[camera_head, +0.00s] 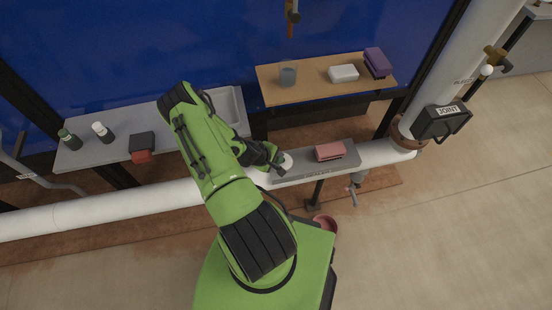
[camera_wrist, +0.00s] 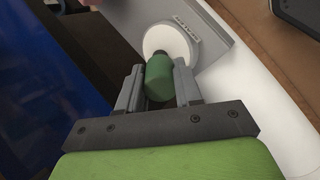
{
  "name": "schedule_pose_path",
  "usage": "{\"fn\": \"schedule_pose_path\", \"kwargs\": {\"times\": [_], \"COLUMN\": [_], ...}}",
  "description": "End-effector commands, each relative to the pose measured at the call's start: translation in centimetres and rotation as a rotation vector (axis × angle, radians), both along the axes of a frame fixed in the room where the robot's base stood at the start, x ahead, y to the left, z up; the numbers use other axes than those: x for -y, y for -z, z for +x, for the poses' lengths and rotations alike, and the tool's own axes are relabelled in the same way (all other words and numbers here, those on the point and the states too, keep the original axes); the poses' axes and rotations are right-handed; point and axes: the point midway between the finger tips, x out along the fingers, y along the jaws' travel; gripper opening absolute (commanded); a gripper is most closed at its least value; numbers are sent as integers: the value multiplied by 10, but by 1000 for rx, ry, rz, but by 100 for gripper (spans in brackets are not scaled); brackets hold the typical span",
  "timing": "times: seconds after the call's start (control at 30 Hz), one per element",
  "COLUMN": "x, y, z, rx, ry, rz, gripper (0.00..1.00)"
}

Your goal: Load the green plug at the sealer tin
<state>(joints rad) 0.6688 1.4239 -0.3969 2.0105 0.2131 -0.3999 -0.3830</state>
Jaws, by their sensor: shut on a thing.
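My gripper (camera_wrist: 158,86) is shut on the green plug (camera_wrist: 159,72), a short green cylinder between its two fingers in the wrist view. Just beyond the plug is a round white tin (camera_wrist: 170,38), which the plug's far end overlaps in the picture; I cannot tell whether they touch. In the head view my gripper (camera_head: 272,162) is at the left end of the small grey shelf, beside the white tin (camera_head: 285,162). The plug is hidden there.
A pink brick-like block (camera_head: 329,151) sits on the grey shelf (camera_head: 300,172). The left counter (camera_head: 85,155) holds a green bottle-like item (camera_head: 68,138), a white one (camera_head: 102,131) and a dark-and-red block (camera_head: 142,145). A wooden shelf (camera_head: 310,90) stands behind. A white pipe (camera_head: 120,207) runs across.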

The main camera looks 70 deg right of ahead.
Motion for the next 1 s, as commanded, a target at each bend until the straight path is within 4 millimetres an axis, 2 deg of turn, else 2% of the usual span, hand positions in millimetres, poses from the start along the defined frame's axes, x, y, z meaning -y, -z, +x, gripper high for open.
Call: {"fn": "schedule_pose_path", "kwargs": {"times": [0.5,1.0], "x": [-1,-1], "y": [0,-47], "z": [0,0], "rx": [1,1], "ry": [1,1], "rz": [4,2], "gripper": [4,4]}}
